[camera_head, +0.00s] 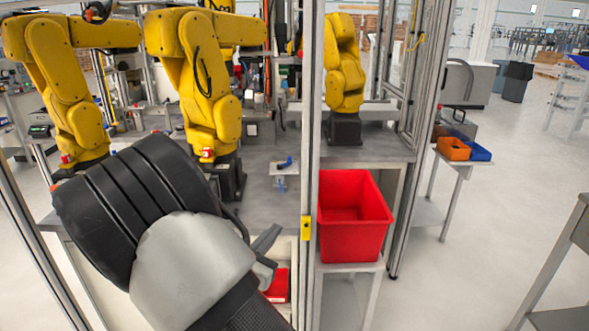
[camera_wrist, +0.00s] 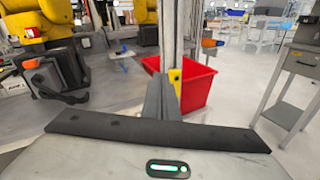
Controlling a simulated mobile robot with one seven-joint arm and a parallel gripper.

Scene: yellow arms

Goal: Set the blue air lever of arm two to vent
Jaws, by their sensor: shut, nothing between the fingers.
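A small blue lever (camera_head: 285,163) sits on a grey bracket on the cell table, right of the middle yellow arm (camera_head: 205,80). It also shows small in the wrist view (camera_wrist: 123,53), left of the frame post. Its exact setting is too small to tell. No label shows which arm is arm two. My gripper (camera_head: 267,252) is in front of the table in the head view, below and apart from the lever. Its fingers are together and empty in the wrist view (camera_wrist: 161,98), pointing toward the post and red bin.
An upright metal post (camera_head: 311,120) stands just right of the lever. A red bin (camera_head: 352,215) stands on a low shelf right of the post. Other yellow arms stand left (camera_head: 62,85) and right (camera_head: 343,65). Open floor lies farther right.

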